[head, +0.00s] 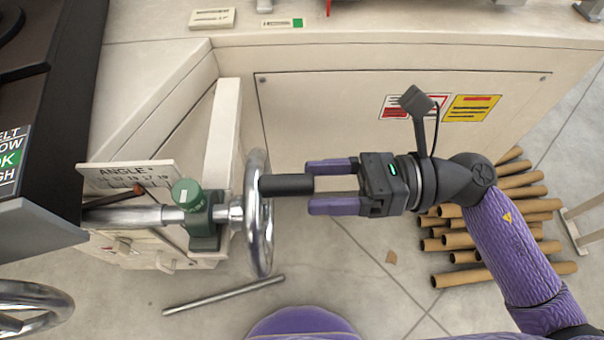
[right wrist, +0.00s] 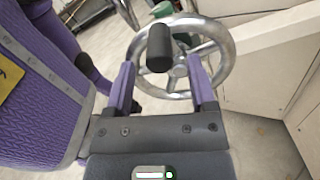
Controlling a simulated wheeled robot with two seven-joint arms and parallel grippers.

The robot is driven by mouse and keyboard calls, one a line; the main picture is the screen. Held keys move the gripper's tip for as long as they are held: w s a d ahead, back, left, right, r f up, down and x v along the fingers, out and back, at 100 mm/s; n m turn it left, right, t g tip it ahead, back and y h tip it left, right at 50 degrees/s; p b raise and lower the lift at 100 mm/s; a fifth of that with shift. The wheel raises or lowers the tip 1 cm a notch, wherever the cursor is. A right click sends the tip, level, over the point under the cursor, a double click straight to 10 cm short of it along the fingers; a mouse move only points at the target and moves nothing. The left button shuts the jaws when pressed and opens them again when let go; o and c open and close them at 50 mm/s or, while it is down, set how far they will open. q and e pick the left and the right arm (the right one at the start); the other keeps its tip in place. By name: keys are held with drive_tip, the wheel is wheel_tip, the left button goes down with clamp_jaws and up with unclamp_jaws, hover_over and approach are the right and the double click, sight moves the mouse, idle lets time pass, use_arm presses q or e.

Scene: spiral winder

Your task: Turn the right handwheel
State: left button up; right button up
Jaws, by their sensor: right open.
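The right handwheel (head: 257,215) is a shiny metal wheel on a horizontal shaft, seen nearly edge-on in the head view. Its black cylindrical handle (head: 287,185) sticks out to the right toward my right gripper (head: 333,188). That gripper is open, its two purple fingers pointing left, with the handle's end close to the gap between them. In the right wrist view the spoked wheel (right wrist: 222,62) shows face-on, and the black handle (right wrist: 159,48) stands between the gripper's fingertips (right wrist: 162,80). I cannot tell whether either finger touches it. My left gripper is not in view.
A green clamp (head: 203,218) with a round knob holds the shaft beside an ANGLE plate (head: 130,180). Another handwheel (head: 35,305) is at the lower left. A metal rod (head: 224,295) lies on the floor. Several cardboard tubes (head: 500,265) are piled at the right, near my arm.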

sight(296, 187)
drive_tip(key=a, duration=0.3)
drive_tip(key=shift+a, duration=0.3)
drive_tip(key=shift+c, duration=0.3)
clamp_jaws()
idle(0.6)
